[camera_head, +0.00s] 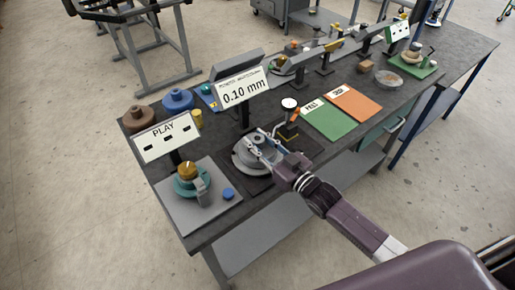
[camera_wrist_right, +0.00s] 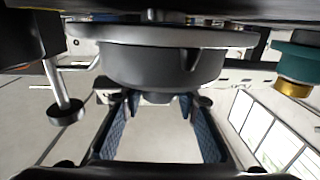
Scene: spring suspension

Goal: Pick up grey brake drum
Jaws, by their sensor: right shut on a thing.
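The grey brake drum (camera_head: 243,158) is at the near edge of the workbench, on or just above a dark mat. In the right wrist view the drum (camera_wrist_right: 160,62) fills the upper middle, with its wide rim and a smaller hub. My right gripper (camera_head: 264,142) reaches over the drum from the right. In the wrist view its blue-padded fingers (camera_wrist_right: 158,104) stand on either side of the small hub and are shut on it. The fingertip contact is partly hidden. My left gripper is not in view.
A display (camera_head: 243,92) reads 0.10 mm behind the drum. A post gauge (camera_head: 289,119) stands close to the gripper. Green (camera_head: 328,121) and orange (camera_head: 355,103) mats lie to the right.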

